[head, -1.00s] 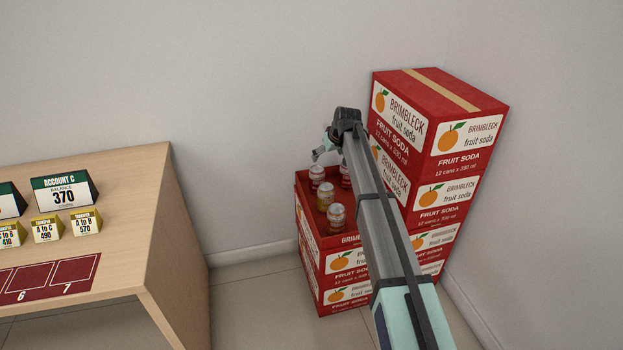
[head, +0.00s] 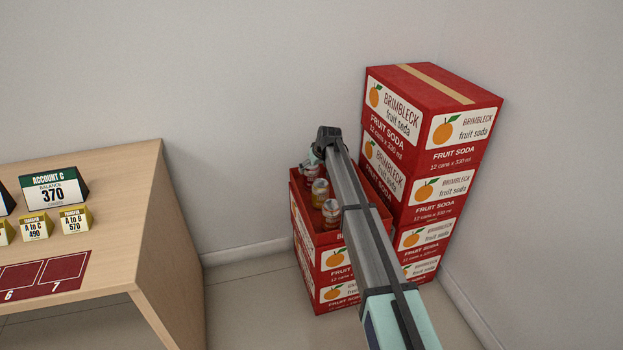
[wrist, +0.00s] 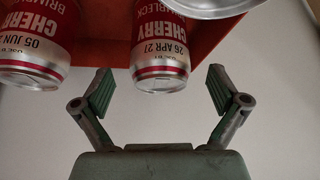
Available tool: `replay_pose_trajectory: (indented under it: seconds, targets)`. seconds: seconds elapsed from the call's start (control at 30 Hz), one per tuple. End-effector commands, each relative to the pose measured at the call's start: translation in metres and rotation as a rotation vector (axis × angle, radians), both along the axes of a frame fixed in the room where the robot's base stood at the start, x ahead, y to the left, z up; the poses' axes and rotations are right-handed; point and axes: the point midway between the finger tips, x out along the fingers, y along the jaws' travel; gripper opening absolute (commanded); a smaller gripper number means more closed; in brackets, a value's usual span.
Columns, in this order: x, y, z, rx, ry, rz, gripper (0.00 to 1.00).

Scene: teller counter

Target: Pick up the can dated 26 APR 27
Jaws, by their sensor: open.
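The can dated 26 APR 27 (wrist: 158,58) is a red and white cherry can. In the wrist view its printing is upside down, and it lies between the two finger pads with a gap on each side. A silver can top (wrist: 215,6) covers part of it. My gripper (wrist: 159,74) is open and empty. In the head view my gripper (head: 314,158) is over the back of the open red crate (head: 325,237), mostly hidden by my arm. I cannot tell there which can is the dated one.
A cherry can dated 05 JUN (wrist: 32,45) stands close beside the left finger. In the crate are a yellowish can (head: 320,190) and another can (head: 331,213). A tall stack of soda boxes (head: 430,130) stands right of my arm. A wooden counter (head: 150,200) is at left.

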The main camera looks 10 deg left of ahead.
Motion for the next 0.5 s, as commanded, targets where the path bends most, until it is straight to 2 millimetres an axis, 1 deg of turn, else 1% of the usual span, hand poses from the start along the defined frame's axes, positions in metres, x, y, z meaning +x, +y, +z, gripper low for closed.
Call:
replay_pose_trajectory:
  seconds: [0.03, 0.2, 0.3, 0.47, 0.5]
  targets:
    - [0.005, 0.003, -0.009, -0.001, 0.001, 0.000, 0.97]
    - [0.013, 0.009, -0.027, 0.000, 0.001, 0.000, 0.97]
    - [0.014, 0.010, -0.030, -0.001, 0.001, 0.000, 0.97]
    - [0.014, 0.010, -0.030, 0.000, 0.000, 0.000, 0.97]
    - [0.014, 0.010, -0.030, 0.000, 0.000, 0.000, 0.90]
